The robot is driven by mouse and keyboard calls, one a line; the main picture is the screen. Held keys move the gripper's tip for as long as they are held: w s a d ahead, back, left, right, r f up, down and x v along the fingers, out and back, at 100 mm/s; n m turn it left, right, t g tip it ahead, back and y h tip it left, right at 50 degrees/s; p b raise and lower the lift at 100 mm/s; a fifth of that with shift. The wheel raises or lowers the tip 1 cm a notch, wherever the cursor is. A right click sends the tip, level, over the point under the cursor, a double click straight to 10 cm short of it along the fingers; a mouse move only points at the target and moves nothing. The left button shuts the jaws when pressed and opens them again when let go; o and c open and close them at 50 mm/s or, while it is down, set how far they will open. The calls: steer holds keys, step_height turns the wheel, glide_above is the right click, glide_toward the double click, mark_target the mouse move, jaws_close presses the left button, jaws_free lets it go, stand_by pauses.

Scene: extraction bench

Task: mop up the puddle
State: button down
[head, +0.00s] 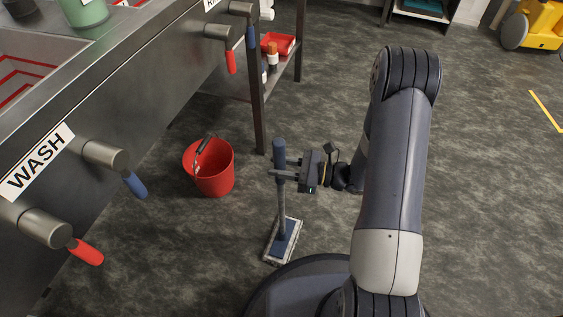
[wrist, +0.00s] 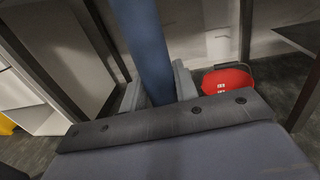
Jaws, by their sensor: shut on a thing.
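My gripper (head: 287,174) is shut on the blue upper handle of a mop (head: 280,152). The mop stands roughly upright, and its flat blue head with a pale rim (head: 284,240) is at the floor near my base. In the wrist view the blue handle (wrist: 145,45) runs between the two grey fingers of my gripper (wrist: 160,85). I cannot make out a puddle on the mottled grey floor in either view.
A red bucket (head: 213,168) stands on the floor left of the mop, also seen in the wrist view (wrist: 228,80). A metal sink bench (head: 150,80) with protruding valve handles fills the left. A yellow machine (head: 540,25) is far right. Floor between is clear.

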steer(key=shift+r, duration=0.1)
steer(key=s+a+b, duration=0.2)
steer(key=s+a, duration=0.1)
steer(key=s, duration=0.6)
steer(key=s+a+b, duration=0.3)
steer(key=s+a, duration=0.1)
steer(key=s, duration=0.4)
steer(key=shift+s, duration=0.35)
stand_by(1.8)
steer(key=shift+s+a, duration=0.1)
